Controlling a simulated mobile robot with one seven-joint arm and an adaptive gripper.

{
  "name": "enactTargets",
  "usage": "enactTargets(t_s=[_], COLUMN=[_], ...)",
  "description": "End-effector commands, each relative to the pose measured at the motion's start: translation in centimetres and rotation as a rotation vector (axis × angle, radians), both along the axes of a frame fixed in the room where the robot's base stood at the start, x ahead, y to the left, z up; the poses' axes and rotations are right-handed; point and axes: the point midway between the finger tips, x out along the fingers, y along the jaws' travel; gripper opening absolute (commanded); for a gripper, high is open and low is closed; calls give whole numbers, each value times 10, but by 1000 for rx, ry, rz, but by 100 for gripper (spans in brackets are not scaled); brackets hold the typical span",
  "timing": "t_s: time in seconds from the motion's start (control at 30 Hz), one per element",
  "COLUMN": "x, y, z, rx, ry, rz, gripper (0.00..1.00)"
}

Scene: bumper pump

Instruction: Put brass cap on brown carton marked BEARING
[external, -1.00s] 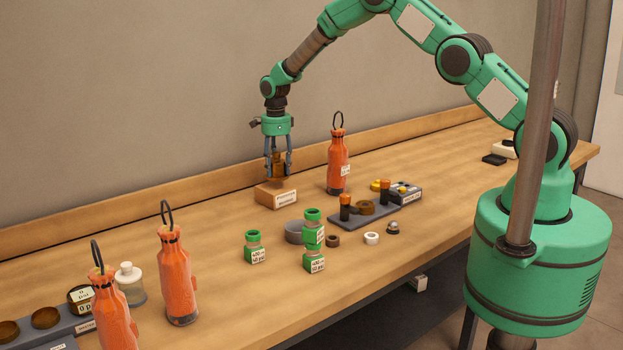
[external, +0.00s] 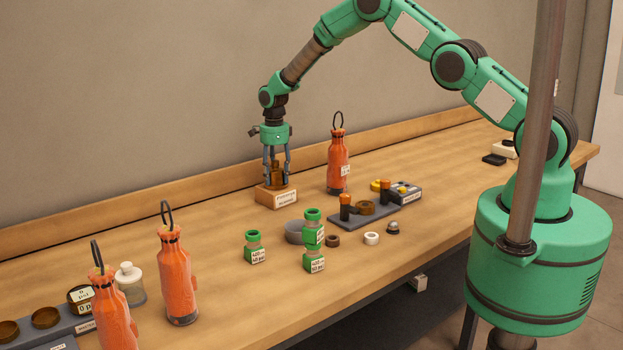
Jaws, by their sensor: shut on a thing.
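The brown carton (external: 276,198) with a white label stands on the bench near the back wall; its lettering is too small to read. My gripper (external: 277,174) points straight down over the carton, shut on the brass cap (external: 277,172). The cap is a brownish cylinder between the fingers, right at the carton's top. It looks to be touching the top or very close to it; I cannot tell which. The fingers partly hide the cap.
An orange bottle (external: 338,162) with a loop stands right of the carton. A grey tray (external: 345,221) with dark posts lies in front, near green-lidded jars (external: 254,247) and a grey bowl (external: 295,232). Two more orange bottles (external: 176,278) stand front left. The bench left of the carton is clear.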

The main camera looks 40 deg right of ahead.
Motion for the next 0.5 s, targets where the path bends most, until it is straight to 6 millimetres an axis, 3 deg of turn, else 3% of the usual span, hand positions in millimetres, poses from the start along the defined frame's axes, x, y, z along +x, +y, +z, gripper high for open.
enactTargets(t_s=[0.47, 0.5], x=[1, 0], y=[0, 0], z=[-4, -5], rx=[1, 0], ry=[-1, 0], rz=[0, 0], gripper=[9, 53])
